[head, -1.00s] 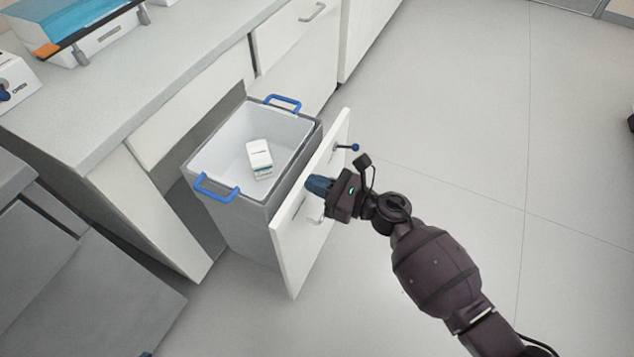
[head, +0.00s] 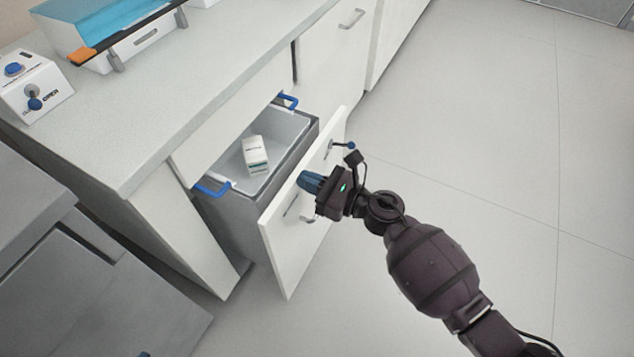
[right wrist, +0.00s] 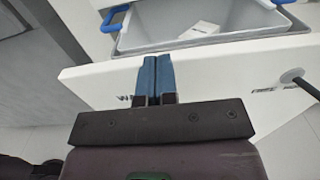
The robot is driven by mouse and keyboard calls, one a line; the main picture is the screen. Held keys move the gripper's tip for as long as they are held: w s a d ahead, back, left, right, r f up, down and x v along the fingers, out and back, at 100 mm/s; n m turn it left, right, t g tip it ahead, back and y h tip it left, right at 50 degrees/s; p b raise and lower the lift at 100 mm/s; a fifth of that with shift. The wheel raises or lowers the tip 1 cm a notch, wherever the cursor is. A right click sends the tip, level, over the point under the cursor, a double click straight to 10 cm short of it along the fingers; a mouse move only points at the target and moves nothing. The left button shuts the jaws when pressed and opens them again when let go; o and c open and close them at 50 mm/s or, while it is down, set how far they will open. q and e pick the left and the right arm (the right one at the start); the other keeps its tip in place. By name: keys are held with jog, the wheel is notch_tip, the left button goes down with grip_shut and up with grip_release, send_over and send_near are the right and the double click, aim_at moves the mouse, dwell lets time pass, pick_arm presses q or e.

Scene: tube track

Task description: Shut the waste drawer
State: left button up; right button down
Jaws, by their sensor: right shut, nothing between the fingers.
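The waste drawer stands partly open in the head view, with a white front panel (head: 285,240) and a grey bin (head: 236,215) behind it. The bin has blue handles and holds a white box (head: 255,155). My right gripper (head: 308,183) is shut and empty, its blue fingertips at the outer face of the front panel. In the right wrist view the shut fingers (right wrist: 156,80) are against or very close to the panel (right wrist: 220,75), hiding part of its lettering. My left gripper is not in view.
The counter (head: 150,110) above carries a blue-topped tray (head: 105,30) and a small white device (head: 35,95) with blue knobs. A grey cabinet (head: 110,285) stands at lower left. The floor (head: 480,150) at right is clear.

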jog(key=b+x, duration=0.2)
jog(key=x, duration=1.1)
jog(key=shift+a, duration=0.15)
